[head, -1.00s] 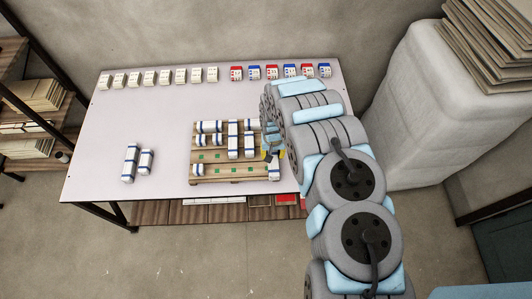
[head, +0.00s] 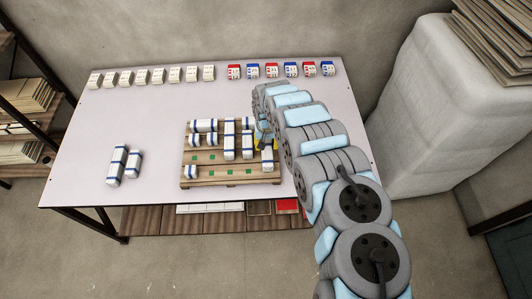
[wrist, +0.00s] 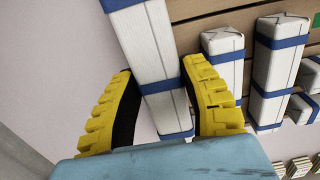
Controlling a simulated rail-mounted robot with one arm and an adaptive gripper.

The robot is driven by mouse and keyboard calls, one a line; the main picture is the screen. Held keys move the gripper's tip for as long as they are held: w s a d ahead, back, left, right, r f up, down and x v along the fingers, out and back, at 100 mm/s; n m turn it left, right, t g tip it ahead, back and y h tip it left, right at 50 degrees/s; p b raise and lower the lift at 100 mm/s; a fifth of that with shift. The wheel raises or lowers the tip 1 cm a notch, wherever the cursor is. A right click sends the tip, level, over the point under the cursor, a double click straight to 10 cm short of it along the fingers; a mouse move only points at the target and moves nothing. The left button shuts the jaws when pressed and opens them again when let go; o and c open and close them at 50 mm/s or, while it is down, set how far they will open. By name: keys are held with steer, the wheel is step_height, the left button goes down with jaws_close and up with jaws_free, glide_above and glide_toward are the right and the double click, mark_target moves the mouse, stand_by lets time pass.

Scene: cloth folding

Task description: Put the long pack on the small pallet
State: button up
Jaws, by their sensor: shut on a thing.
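My gripper (head: 262,141) is at the right side of the small wooden pallet (head: 230,184), partly hidden by my arm. In the wrist view its yellow fingers (wrist: 160,100) stand on both sides of a long white pack (wrist: 150,55) with blue bands and are shut on it. In the head view the near end of this pack (head: 267,158) shows at the pallet's right edge. I cannot tell whether it touches the slats. Several other white packs with blue bands sit on the pallet; one upright pack (wrist: 276,65) shows right of the held one in the wrist view.
Two more packs, one longer (head: 117,165) and one shorter (head: 133,163), lie on the white table (head: 75,160) left of the pallet. Rows of small white boxes (head: 158,76) and red and blue ones (head: 271,71) line the back edge. The pallet's front has bare slats with green squares.

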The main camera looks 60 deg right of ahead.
mark_target(266, 149)
steer(key=shift+w+d+f+b, duration=0.1)
steer(key=shift+w+f+b, duration=0.05)
steer(key=shift+f+b, duration=0.15)
steer(key=shift+w+d+f+b, duration=0.25)
steer(key=shift+f+b, duration=0.15)
steer(key=shift+b, duration=0.4)
step_height(266, 149, down, 3)
steer(key=shift+s+r+b, duration=0.1)
steer(key=shift+s+b, duration=0.05)
steer(key=shift+b, duration=1.1)
steer(key=shift+r, duration=0.1)
steer(key=o, duration=0.9)
